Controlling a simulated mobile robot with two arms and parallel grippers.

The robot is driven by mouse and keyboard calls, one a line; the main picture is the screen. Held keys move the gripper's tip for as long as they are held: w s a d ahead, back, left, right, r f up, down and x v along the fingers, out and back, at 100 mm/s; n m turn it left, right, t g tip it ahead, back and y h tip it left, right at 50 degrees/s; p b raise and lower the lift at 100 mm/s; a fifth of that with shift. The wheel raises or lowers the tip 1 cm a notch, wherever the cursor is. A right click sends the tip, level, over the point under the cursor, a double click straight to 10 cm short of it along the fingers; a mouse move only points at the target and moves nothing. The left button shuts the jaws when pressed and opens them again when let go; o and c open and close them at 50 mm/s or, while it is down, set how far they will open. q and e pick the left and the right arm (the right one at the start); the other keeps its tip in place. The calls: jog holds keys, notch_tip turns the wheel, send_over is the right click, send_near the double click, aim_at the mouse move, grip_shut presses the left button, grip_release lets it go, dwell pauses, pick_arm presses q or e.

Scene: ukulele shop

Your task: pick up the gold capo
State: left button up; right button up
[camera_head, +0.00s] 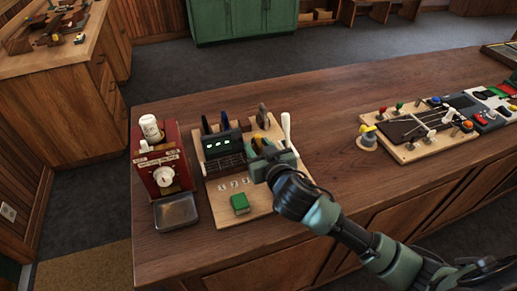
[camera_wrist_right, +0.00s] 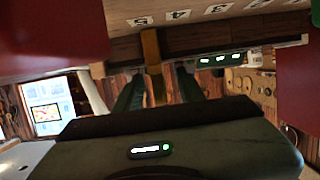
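The gold capo (camera_head: 257,142) shows as a small yellow piece at the right of the wooden display board (camera_head: 215,205) in the head view. My right gripper (camera_head: 262,160) reaches over the board and partly hides it. In the right wrist view a gold upright piece (camera_wrist_right: 151,48), which looks like the capo, stands between the two dark green fingers (camera_wrist_right: 158,92). Gaps show between it and the fingers, so the gripper looks open around it, not closed on it. My left gripper is not in view.
Dark capos (camera_head: 224,121) and a grey piece (camera_head: 263,117) stand near a black display box (camera_head: 222,145). A white lever (camera_head: 287,128) rises close right of my gripper. A red machine (camera_head: 172,139) stands left, a green block (camera_head: 240,204) in front. The counter between boards is clear.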

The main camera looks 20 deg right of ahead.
jog(key=c, duration=0.7)
grip_shut()
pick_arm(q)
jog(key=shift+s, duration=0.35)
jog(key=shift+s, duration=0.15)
pick_arm(e)
jog(key=shift+r, duration=0.1)
